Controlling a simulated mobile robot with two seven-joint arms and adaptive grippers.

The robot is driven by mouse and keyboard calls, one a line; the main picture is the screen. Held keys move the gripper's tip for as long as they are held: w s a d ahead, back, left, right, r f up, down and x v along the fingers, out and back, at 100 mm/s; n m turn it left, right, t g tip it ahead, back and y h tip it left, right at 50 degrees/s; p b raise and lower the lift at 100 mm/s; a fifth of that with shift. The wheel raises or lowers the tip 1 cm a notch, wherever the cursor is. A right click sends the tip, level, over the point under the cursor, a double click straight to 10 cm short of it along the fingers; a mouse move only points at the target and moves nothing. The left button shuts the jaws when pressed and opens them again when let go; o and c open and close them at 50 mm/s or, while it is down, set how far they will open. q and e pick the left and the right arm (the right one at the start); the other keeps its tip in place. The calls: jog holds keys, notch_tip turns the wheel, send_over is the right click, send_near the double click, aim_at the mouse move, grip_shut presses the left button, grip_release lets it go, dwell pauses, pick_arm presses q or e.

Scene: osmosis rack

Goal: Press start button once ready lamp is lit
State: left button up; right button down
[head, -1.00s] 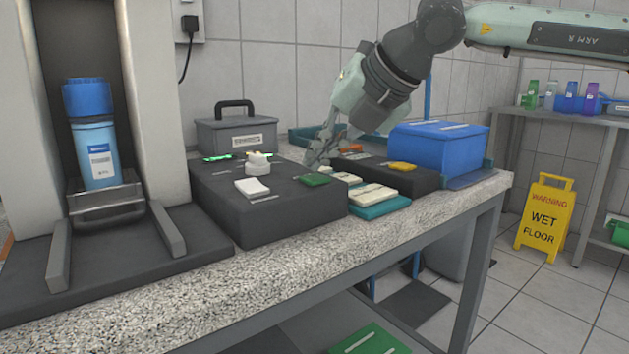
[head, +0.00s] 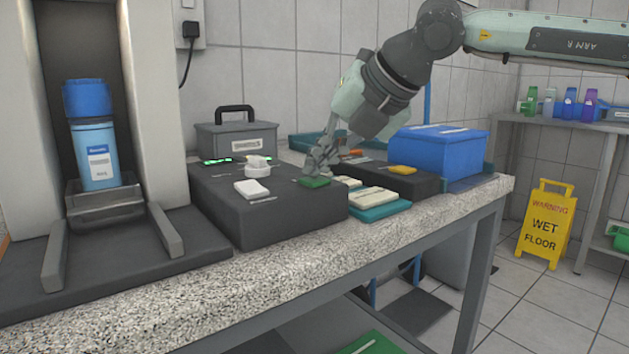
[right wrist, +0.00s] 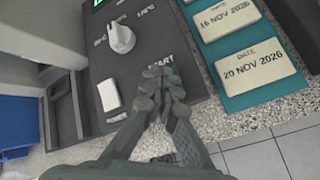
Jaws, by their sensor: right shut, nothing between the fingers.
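The dark control box (head: 222,205) stands on the counter. Its green start button (head: 314,183) is near the right end of the top. My right gripper (head: 318,168) is shut and empty, with its fingertips right at the button. In the right wrist view the fingertips (right wrist: 162,76) cover most of the button beside the START label (right wrist: 160,61). I cannot tell whether they touch it. A green lit display (head: 217,161) shows at the back of the box. I cannot make out a separate ready lamp. My left gripper is not in view.
The box top also carries a white knob (head: 257,168) and a white switch (head: 251,188). Teal trays with date cards (head: 374,201) lie just right. A blue box (head: 437,150) and a grey case (head: 233,136) stand behind. A cylinder machine (head: 160,120) is left.

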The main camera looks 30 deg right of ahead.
aim_at(319, 180)
jog(key=shift+f+b, duration=0.3)
jog(key=shift+b, duration=0.05)
dwell(0.3)
jog(key=shift+r, duration=0.1)
jog(key=shift+r+p, duration=0.3)
jog(key=shift+r, duration=0.45)
jog(key=shift+r+p, duration=1.4)
jog(key=shift+r, duration=1.1)
